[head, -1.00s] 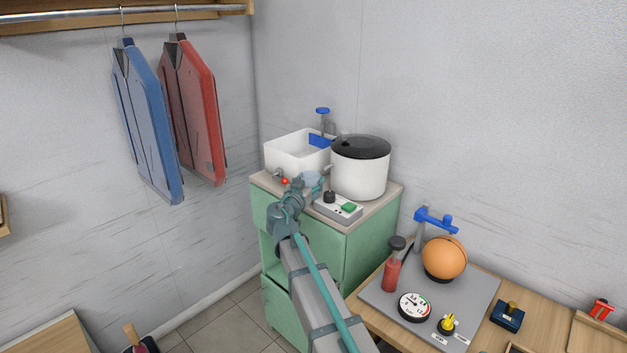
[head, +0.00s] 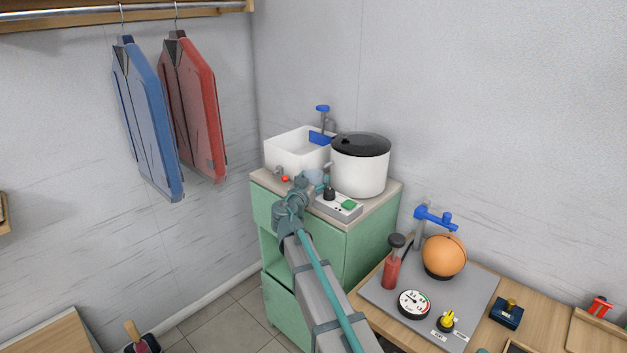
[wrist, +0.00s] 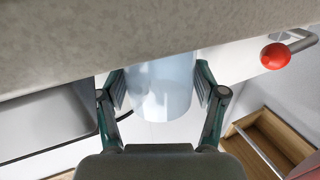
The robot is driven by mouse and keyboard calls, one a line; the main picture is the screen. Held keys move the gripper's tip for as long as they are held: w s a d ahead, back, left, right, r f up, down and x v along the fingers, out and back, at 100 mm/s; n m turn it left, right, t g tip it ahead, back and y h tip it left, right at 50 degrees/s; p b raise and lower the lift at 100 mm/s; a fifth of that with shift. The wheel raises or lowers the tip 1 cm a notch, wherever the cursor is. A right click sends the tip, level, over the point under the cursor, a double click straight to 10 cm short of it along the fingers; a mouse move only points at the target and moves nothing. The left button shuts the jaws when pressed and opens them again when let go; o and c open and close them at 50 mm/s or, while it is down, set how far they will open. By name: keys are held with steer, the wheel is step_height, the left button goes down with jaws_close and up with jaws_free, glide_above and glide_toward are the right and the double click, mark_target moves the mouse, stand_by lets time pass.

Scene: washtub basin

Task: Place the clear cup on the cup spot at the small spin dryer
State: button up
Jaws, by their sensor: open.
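The clear cup (head: 314,176) is pale blue and see-through. It is small in the head view, in front of the white basin and beside the spin dryer (head: 360,168), a white drum with a dark lid. In the wrist view the cup (wrist: 160,92) lies between the two fingers of my gripper (wrist: 159,86). The gripper is open, with a finger on each side of the cup; I cannot tell whether either finger touches it. In the head view my gripper (head: 322,182) is partly hidden by my wrist. I cannot make out the cup spot.
The white basin (head: 290,152) with a blue-handled tap stands left of the dryer. A red-knobbed spout (wrist: 275,56) is close to the cup. A control box (head: 340,206) with a green button sits before the dryer. A side table (head: 475,318) stands right.

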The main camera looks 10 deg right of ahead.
steer(key=shift+r, duration=0.1)
steer(key=shift+r+p, duration=0.2)
steer(key=shift+p, duration=0.3)
steer(key=b+v, duration=0.2)
steer(key=v, duration=1)
steer(key=shift+f+b, duration=0.25)
steer(key=shift+b, duration=0.05)
